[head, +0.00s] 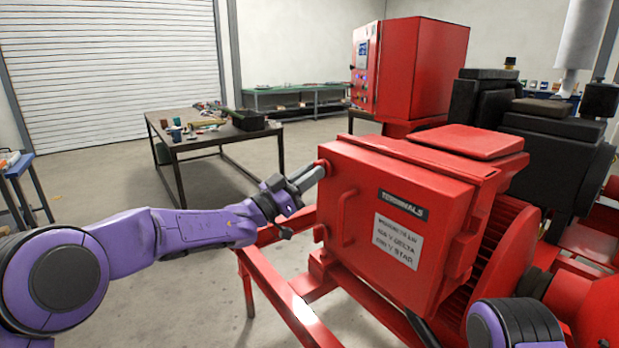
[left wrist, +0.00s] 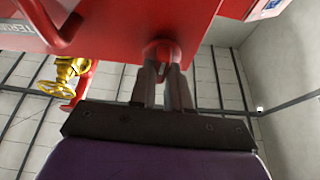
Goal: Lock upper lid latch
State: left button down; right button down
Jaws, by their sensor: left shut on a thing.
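The red terminal box (head: 365,180) has a lid with a TERMINALS label (head: 403,205) and a red handle (head: 346,218). The upper lid latch (head: 323,166) is a small red part at the lid's upper left edge. My left gripper (head: 312,177) reaches it from the left and is shut on it. In the left wrist view, the fingers (left wrist: 164,85) close around the red latch (left wrist: 160,50), partly hiding it. A second red latch (head: 319,233) sits lower on the same edge. My right gripper is out of view; only part of my right arm shows at the lower right.
A red frame (head: 285,297) runs below the box. A red motor housing (head: 505,240) stands to its right. A yellow valve wheel (left wrist: 65,77) shows in the left wrist view. A table with small items (head: 190,150) stands behind left. The floor between is clear.

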pick_arm(q)
jog(key=shift+w+a+r+m+g+y+b, duration=0.15)
jog(key=shift+m+g+b, duration=1.05)
jog(key=shift+m, duration=2.4)
jog(key=shift+d+m+g+y+b, duration=0.2)
jog(key=shift+m+g+b, duration=0.5)
jog(key=shift+m+g, duration=1.95)
jog(key=shift+w+a+r+m+g+y+b, duration=0.2)
jog(key=shift+m+g+b, duration=0.5)
jog(key=shift+m, duration=3.85)
jog(key=shift+s+f+t, duration=0.15)
jog(key=shift+t, duration=0.1)
jog(key=c, duration=1.1)
grip_release()
